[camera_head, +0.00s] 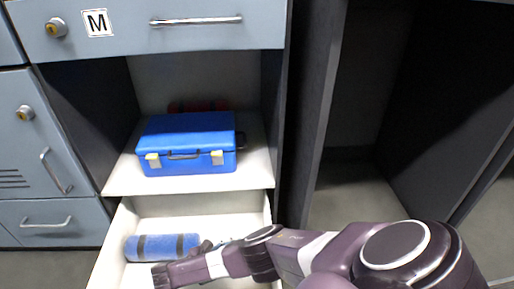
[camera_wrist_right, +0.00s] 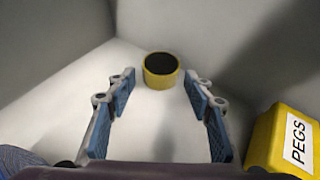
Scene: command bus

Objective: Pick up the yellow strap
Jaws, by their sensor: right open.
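The yellow strap (camera_wrist_right: 161,70) shows in the right wrist view as a small yellow roll with a dark centre. It rests on the white floor of the drawer near an inside corner. My right gripper (camera_wrist_right: 159,80) is open, its blue-padded fingers pointing toward the roll. The roll appears centred just beyond the fingertips, and nothing is held. In the head view my right arm (camera_head: 290,252) reaches over the open drawer (camera_head: 190,207) from the right, and I cannot make out the strap there. My left gripper is not in view.
A yellow box labelled PEGS (camera_wrist_right: 285,140) lies right of my gripper in the wrist view. A blue roll with dark bands (camera_head: 160,247) lies in the drawer. A blue case (camera_head: 187,145) stands on the shelf above. Drawer walls (camera_wrist_right: 60,40) enclose the strap.

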